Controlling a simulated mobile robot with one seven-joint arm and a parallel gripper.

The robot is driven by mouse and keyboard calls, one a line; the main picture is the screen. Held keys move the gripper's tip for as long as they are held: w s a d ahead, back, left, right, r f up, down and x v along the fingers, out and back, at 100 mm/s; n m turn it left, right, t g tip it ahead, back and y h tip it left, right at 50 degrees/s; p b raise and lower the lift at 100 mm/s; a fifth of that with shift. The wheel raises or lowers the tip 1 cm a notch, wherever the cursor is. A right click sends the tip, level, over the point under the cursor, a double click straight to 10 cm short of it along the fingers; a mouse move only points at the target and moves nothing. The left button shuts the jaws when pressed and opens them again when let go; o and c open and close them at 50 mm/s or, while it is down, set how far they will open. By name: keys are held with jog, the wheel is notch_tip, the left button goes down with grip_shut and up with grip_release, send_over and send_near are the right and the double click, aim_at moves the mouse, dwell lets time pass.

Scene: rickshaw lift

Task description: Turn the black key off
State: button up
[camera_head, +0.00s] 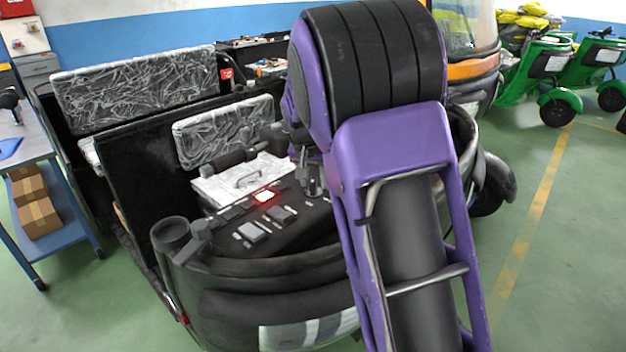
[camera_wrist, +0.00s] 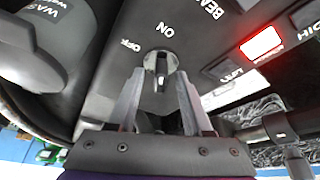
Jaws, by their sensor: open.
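The black key (camera_wrist: 161,66) sits in a round, silver-rimmed switch on the dark dashboard in the wrist view. Its grip lies nearly upright in the picture, roughly in line with the ON label (camera_wrist: 165,30) above it. The OFF label (camera_wrist: 131,45) is to its upper left. My gripper (camera_wrist: 160,76) is open, with one finger on each side of the key and small gaps visible; contact at depth is unclear. In the head view my gripper (camera_head: 313,182) is low over the dashboard, partly behind my arm, and the key is hidden.
A lit red button (camera_head: 265,196) and several switches are on the dashboard (camera_head: 290,235). A handlebar (camera_head: 228,160) runs close by. The rickshaw's plastic-wrapped seats (camera_head: 135,88) are behind. A blue-framed table (camera_head: 25,140) stands left; open floor (camera_head: 560,230) lies right.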

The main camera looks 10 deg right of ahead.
jog(key=shift+c, duration=0.2)
grip_shut()
jog(key=shift+n, duration=0.3)
jog(key=n, duration=0.2)
jog(key=n+y+b, duration=0.1)
jog(key=n+y, duration=0.1)
jog(key=n, duration=0.1)
jog(key=shift+d+n+t, duration=0.25)
jog(key=shift+n+t, duration=0.05)
jog(key=n+y, duration=0.1)
jog(key=n, duration=0.1)
jog(key=n+y, duration=0.1)
jog(key=n, duration=0.2)
jog(key=shift+n+g+b, duration=0.3)
jog(key=shift+g+b, duration=0.1)
dwell(0.3)
jog(key=shift+o, duration=0.2)
grip_release()
jog(key=shift+y, duration=0.3)
jog(key=p+v, duration=0.1)
jog(key=v, duration=1.6)
jog(key=shift+r, duration=0.25)
